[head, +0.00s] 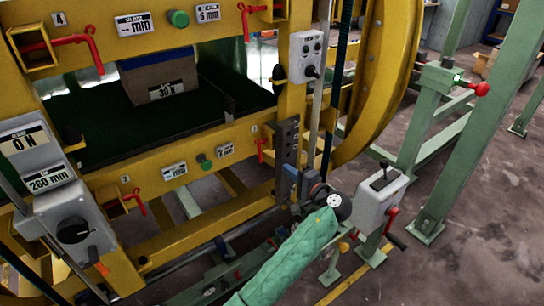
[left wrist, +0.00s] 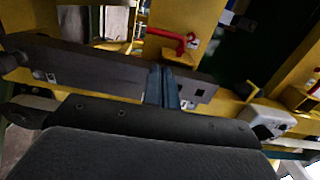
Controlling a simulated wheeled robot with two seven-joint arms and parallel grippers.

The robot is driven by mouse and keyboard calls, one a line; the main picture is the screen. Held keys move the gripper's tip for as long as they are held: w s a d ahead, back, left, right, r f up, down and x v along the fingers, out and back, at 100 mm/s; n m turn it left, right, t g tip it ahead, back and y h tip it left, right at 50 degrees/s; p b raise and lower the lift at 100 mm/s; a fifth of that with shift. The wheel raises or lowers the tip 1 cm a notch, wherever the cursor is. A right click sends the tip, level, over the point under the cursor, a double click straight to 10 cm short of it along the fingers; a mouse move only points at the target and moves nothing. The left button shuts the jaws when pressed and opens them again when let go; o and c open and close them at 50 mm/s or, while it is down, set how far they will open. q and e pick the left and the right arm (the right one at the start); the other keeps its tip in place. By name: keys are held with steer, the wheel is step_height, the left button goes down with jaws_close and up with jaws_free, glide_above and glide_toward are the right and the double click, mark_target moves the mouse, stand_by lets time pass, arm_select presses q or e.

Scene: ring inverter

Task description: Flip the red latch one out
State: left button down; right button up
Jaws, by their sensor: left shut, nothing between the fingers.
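Several red latches show on the yellow frame. One small red latch (head: 262,148) is at the right end of the lower beam, beside a dark grey holed bracket (head: 287,145). A red latch also shows in the left wrist view (left wrist: 172,37), just past a dark grey bar. Other red latches are at the upper left (head: 78,42), top middle (head: 247,12) and lower left (head: 137,198). My left gripper (head: 293,175) is just below the bracket. Its fingers (left wrist: 163,86) are shut and empty, overlapping the bar in the wrist view; contact cannot be told.
A grey control box (head: 307,57) hangs on the yellow post above my gripper. A grey lever box (head: 380,198) with a red crank stands to its right. A yellow ring (head: 385,80) curves behind. A green stand with a red knob (head: 481,89) is farther right, over open floor.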

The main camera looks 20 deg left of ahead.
arm_select(q)
steer(key=shift+a, duration=0.1)
